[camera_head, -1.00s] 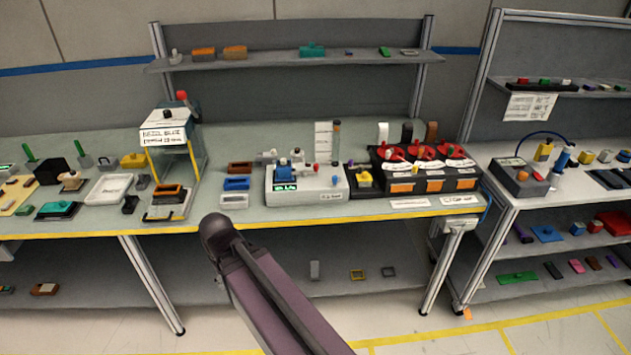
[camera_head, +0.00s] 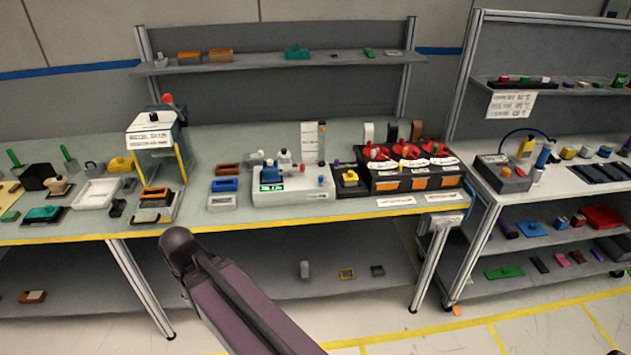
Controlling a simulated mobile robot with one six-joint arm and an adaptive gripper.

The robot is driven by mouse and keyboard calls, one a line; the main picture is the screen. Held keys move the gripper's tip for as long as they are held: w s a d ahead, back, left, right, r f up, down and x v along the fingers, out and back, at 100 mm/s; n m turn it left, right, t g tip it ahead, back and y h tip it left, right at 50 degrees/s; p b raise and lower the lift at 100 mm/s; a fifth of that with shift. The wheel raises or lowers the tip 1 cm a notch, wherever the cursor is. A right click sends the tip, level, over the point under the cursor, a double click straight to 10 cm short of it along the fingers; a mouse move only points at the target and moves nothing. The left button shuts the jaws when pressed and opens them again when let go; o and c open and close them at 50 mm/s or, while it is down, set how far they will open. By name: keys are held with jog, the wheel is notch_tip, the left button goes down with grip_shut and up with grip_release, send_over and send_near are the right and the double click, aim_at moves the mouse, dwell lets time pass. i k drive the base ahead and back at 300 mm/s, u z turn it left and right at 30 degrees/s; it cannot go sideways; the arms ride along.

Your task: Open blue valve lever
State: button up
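A white module (camera_head: 312,187) with a green-lit display (camera_head: 271,187) stands near the middle of the workbench. A small blue part (camera_head: 270,171) sits on its left side, above the display; I cannot tell whether this is the valve lever or how it is turned. A small red part also sits on the module's top. On the right bench a blue upright piece (camera_head: 544,156) stands beside a grey box. My purple arm link with a dark rounded joint rises in front of the workbench. My gripper is not in view.
A black rack (camera_head: 412,180) with red handles and orange labels stands right of the module. Blue and brown trays lie to its left. A yellow-framed stand (camera_head: 158,150) is further left. The workbench (camera_head: 90,230) has a yellow front edge. A shelf (camera_head: 290,63) runs above.

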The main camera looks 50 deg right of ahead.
aim_at(322, 177)
jog(key=u, duration=0.15)
jog(key=k, duration=1.15)
jog(key=z, duration=1.85)
jog(key=i, duration=1)
